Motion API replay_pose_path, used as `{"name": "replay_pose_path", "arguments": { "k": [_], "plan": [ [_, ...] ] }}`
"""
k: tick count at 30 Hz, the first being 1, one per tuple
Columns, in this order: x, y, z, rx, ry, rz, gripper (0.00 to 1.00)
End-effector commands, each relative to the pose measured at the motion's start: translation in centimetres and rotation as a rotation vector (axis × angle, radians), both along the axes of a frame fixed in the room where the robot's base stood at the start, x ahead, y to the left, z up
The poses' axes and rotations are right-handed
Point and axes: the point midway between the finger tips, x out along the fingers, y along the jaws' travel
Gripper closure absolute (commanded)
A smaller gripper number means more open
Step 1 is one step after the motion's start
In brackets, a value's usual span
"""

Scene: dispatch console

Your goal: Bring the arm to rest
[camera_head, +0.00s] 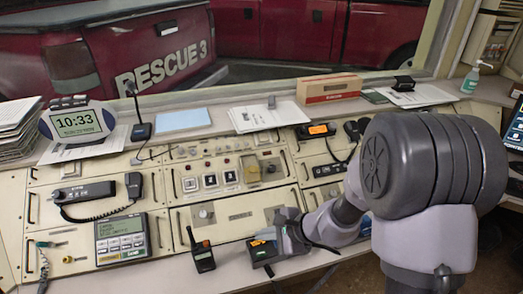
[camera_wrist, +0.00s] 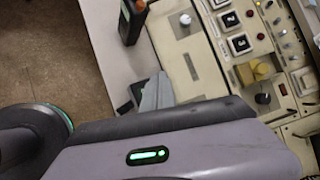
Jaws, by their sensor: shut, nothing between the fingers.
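My gripper (camera_head: 268,234) is at the front edge of the console, low at the middle of the head view. Its grey fingers are shut with nothing between them. They also show in the wrist view (camera_wrist: 156,92), above the grey wrist housing with a green light. My arm reaches in from the right and is bent. In the head view the fingers appear over or beside a small black cradle-like device (camera_head: 262,251). I cannot tell whether they touch it.
A handheld radio (camera_head: 202,257) stands just left of my gripper and shows in the wrist view (camera_wrist: 132,20). A cardboard box (camera_head: 328,88) lies on the back ledge.

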Motion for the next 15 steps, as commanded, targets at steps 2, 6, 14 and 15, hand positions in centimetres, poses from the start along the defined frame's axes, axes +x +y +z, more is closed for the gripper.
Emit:
{"name": "replay_pose_path", "arguments": {
  "k": [2, 6, 14, 15],
  "plan": [
    [-1.4, 0.5, 4.6, -0.031, -0.074, 0.099, 1.0],
    [-8.5, 0.3, 13.6, -0.201, -0.235, 0.369, 1.0],
    [-20.3, -6.9, 19.5, -0.718, -0.423, 0.619, 1.0],
    [-21.0, -7.9, 19.7, -0.772, -0.434, 0.625, 1.0]
  ]
}}
